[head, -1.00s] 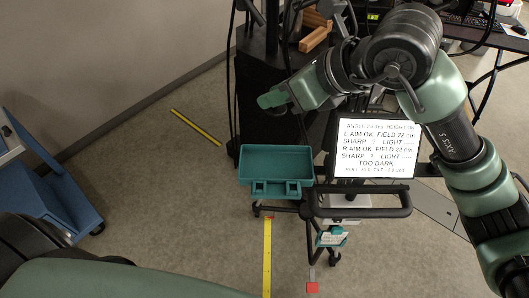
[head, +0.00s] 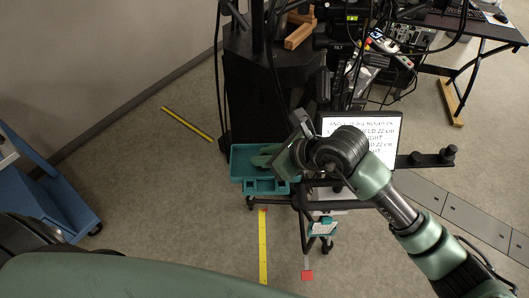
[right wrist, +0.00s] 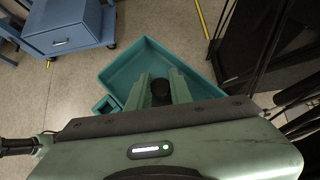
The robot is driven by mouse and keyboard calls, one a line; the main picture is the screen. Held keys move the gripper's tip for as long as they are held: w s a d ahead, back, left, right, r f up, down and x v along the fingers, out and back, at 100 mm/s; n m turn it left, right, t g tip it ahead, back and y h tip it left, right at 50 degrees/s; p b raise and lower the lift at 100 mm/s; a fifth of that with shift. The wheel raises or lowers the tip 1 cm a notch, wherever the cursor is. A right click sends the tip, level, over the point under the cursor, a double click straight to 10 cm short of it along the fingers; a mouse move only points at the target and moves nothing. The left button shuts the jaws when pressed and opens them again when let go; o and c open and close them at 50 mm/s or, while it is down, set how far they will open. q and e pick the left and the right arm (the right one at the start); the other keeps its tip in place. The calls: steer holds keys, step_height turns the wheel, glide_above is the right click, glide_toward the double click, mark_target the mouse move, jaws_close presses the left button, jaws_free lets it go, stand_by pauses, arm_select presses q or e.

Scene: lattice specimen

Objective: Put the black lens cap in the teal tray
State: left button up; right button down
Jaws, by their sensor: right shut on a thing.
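The teal tray (head: 240,158) sits on a wheeled stand at the middle of the head view, and its open basin fills the centre of the right wrist view (right wrist: 132,66). My right gripper (head: 262,160) is over the tray in the head view. In the right wrist view its two green fingers (right wrist: 160,84) are shut on the black lens cap (right wrist: 160,91), with the tray floor behind them. The cap's height above the floor is hard to judge. The cap is hidden in the head view. My left gripper is not in view.
A tall black column (head: 265,90) with cables is behind the tray. A blue cabinet (head: 60,200) is at the left. The floor between is open.

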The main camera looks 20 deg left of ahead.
steer(key=shift+f, duration=0.1)
steer(key=shift+f, duration=0.15)
steer(key=c, duration=1.5)
jaws_free()
steer(key=shift+c, duration=0.2)
steer(key=shift+r, duration=0.3)
steer(key=shift+d+r+b, duration=0.1)
steer(key=shift+d+b, duration=0.2)
steer(key=shift+d, duration=0.05)
steer(key=b+v, duration=0.3)
steer(key=v, duration=0.8)
steer(key=shift+s+r, duration=0.15)
